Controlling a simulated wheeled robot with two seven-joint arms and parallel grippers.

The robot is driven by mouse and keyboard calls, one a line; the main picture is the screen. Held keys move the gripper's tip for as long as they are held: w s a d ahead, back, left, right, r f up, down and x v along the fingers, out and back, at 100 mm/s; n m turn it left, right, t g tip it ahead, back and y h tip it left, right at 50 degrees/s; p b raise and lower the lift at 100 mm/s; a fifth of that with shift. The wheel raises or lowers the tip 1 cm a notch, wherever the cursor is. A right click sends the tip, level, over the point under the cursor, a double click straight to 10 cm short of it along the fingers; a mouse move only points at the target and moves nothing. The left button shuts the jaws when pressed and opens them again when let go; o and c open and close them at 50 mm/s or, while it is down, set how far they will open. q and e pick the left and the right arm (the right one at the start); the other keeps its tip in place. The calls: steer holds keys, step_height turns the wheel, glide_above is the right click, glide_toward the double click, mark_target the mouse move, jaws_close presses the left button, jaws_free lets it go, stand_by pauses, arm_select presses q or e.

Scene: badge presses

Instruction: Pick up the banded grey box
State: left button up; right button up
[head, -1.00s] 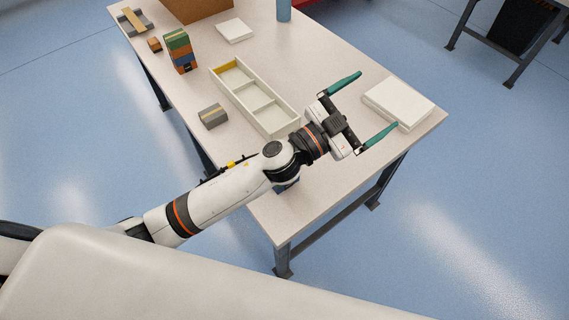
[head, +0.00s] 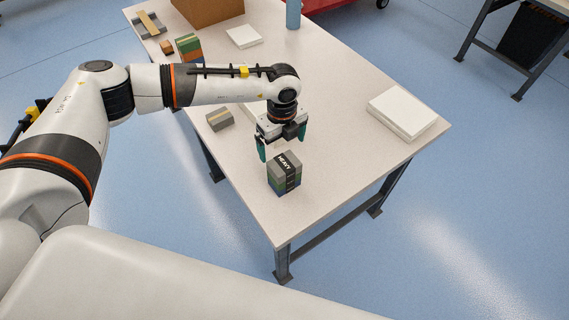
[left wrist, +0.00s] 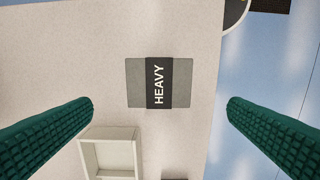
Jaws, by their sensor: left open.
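A grey box with a black band marked HEAVY (head: 287,162) sits on top of a green and blue stack near the table's front edge. In the left wrist view the same grey box (left wrist: 133,83) shows from above, with the band across its middle. My left gripper (head: 282,141) points down just behind and above the box in the head view. Its green fingers are open and apart, with nothing between them. My right gripper is not in view.
A cream tray (left wrist: 109,132) lies close by, mostly hidden by my arm in the head view. A white flat box (head: 402,112) lies at the right. Coloured blocks (head: 188,46), a white pad (head: 244,36), a brown box (head: 208,8) and a blue bottle (head: 293,14) stand farther back.

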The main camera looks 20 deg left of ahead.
mark_target(285, 163)
arm_select(q)
step_height(285, 163, down, 3)
steer(key=shift+f+p, duration=0.1)
steer(key=shift+p, duration=0.3)
steer(key=f, duration=0.1)
steer(key=f+p, duration=0.1)
steer(key=f, duration=0.1)
steer(key=f+p, duration=0.1)
steer(key=shift+s+d+f, duration=0.3)
steer(key=shift+d+f, duration=0.05)
steer(key=shift+f, duration=0.35)
steer(key=shift+w+r, duration=0.1)
steer(key=c, duration=1.3)
steer(key=shift+r, duration=0.1)
